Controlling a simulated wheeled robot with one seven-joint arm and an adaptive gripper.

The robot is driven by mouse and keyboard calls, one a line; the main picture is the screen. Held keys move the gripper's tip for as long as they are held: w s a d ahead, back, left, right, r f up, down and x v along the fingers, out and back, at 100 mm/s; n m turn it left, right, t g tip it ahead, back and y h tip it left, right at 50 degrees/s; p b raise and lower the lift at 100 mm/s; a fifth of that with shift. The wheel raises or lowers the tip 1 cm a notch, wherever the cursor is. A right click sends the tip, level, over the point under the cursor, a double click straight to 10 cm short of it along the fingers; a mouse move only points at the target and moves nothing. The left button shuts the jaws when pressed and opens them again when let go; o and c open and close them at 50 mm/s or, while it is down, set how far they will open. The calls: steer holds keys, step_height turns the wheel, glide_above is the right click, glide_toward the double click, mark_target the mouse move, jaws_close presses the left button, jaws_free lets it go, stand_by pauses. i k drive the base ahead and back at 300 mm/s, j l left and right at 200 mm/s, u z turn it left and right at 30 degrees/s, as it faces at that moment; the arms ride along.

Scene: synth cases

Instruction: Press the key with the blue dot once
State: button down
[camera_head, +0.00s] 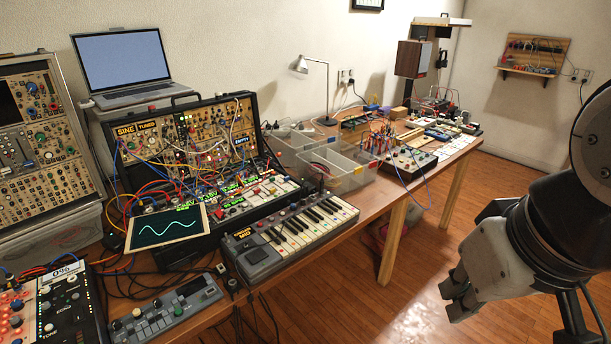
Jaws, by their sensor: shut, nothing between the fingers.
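A small grey keyboard (262,258) with black and white keys lies near the front edge of the wooden table. Small marks show on some of its keys, but they are too small for me to tell which key carries a blue dot. My gripper (451,302) is at the lower right, over the floor and off the table. It is shut and empty, well to the right of the keyboard and touching nothing.
A tablet with a green wave (166,227) and a cabled synth case (190,145) stand left of and behind the keyboard. Clear plastic bins (335,170) stand behind it. Loose cables hang at the front edge.

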mark_target(334, 219)
steer(key=i+l+u, duration=0.1)
steer(key=l, duration=0.25)
steer(key=i+l+u, duration=0.1)
steer(key=i+l, duration=0.15)
steer(key=i+l+u, duration=0.1)
steer(key=l, duration=0.35)
steer(key=i+l+u, duration=0.1)
steer(key=i+l, duration=0.15)
steer(key=i+l+u, duration=0.1)
steer(key=l, duration=0.4)
steer(key=i+l, duration=0.15)
steer(key=l, duration=0.25)
steer(key=i+l+u, duration=0.15)
steer(key=l, duration=0.2)
